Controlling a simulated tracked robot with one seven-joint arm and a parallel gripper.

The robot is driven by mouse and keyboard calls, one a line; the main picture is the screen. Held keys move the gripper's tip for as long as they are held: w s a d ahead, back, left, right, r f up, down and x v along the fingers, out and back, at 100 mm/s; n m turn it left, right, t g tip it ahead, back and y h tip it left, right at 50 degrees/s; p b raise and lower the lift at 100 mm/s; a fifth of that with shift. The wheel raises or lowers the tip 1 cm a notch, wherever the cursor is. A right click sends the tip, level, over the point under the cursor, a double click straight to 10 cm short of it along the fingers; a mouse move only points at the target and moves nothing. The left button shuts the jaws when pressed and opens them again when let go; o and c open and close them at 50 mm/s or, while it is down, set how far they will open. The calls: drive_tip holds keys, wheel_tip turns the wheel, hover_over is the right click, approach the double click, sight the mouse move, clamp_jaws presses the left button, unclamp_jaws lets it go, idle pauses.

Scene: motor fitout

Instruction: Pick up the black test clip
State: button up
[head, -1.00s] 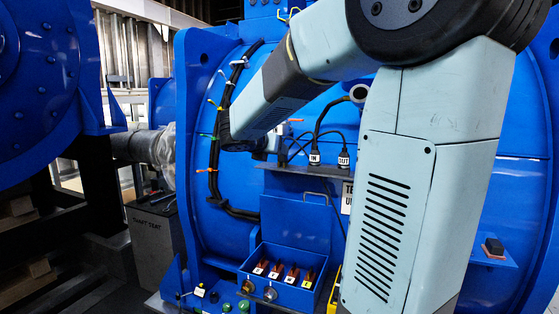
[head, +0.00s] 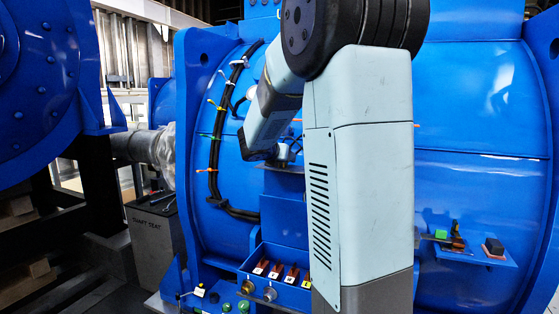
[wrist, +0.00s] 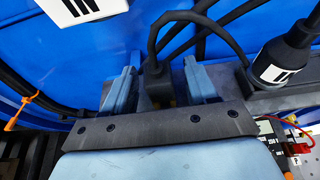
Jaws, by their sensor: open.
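In the wrist view, my gripper (wrist: 160,88) is open, with a light blue finger on each side of a small black body (wrist: 157,82) on a black cable. This looks like the black test clip, but its lower end is hidden by the gripper's front bar. A gap shows on both sides of it, so the fingers are not closed on it. In the head view, my gripper (head: 288,152) is small and partly hidden, just above the dark shelf (head: 284,169) on the blue motor housing. I cannot make out the clip there.
A black labelled plug (wrist: 275,62) stands close to the right finger. A meter (wrist: 272,130) with red leads is at lower right. In the head view, a blue bin (head: 262,283) holds several labelled handles.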

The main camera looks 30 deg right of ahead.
drive_tip(key=shift+c, duration=0.2)
drive_tip(key=c, duration=1)
drive_tip(key=shift+r, duration=0.1)
